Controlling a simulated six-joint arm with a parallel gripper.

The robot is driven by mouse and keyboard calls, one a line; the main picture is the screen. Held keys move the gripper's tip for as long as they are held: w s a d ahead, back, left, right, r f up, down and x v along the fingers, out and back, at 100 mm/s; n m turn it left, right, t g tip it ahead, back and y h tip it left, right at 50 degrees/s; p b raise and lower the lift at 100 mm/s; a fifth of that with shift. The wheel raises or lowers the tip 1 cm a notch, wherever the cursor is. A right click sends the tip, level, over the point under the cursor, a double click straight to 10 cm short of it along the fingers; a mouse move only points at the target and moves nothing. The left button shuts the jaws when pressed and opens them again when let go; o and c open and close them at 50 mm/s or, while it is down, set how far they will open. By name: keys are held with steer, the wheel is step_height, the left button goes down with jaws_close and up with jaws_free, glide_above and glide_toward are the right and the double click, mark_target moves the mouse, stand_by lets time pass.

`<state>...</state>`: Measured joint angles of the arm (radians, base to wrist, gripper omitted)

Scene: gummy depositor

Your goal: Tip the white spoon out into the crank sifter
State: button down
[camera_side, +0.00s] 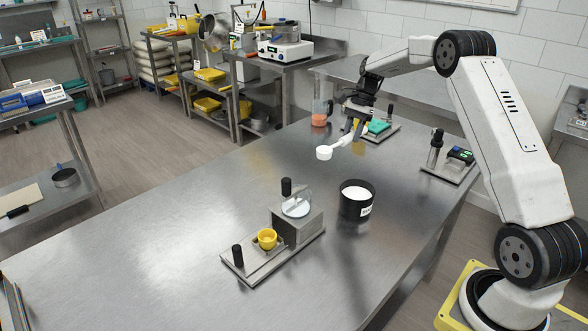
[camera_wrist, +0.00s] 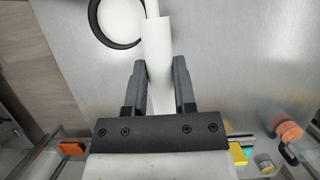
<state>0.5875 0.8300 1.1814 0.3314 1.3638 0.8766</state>
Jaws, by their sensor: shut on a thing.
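The white spoon (camera_side: 325,153) is held up in the air over the far part of the steel table. Its handle (camera_wrist: 157,55) lies between the two dark fingers of my gripper (camera_wrist: 160,82), which is shut on it. My gripper also shows in the side view (camera_side: 354,130). The spoon's bowl is beyond the top edge of the wrist view, and its contents cannot be made out. The crank sifter (camera_side: 296,226), a grey block with a clear bowl and black knob, stands nearer the side camera, apart from the spoon. A yellow cup (camera_side: 267,239) sits beside it on the same base plate.
A black tub (camera_side: 357,203) of white powder stands right of the sifter; a black-rimmed round of white shows in the wrist view (camera_wrist: 143,40). A beaker with orange contents (camera_side: 320,116) and a green item (camera_side: 377,126) are behind.

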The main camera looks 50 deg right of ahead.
steer(key=s, duration=0.8)
steer(key=shift+a, duration=0.15)
stand_by(0.5)
stand_by(0.5)
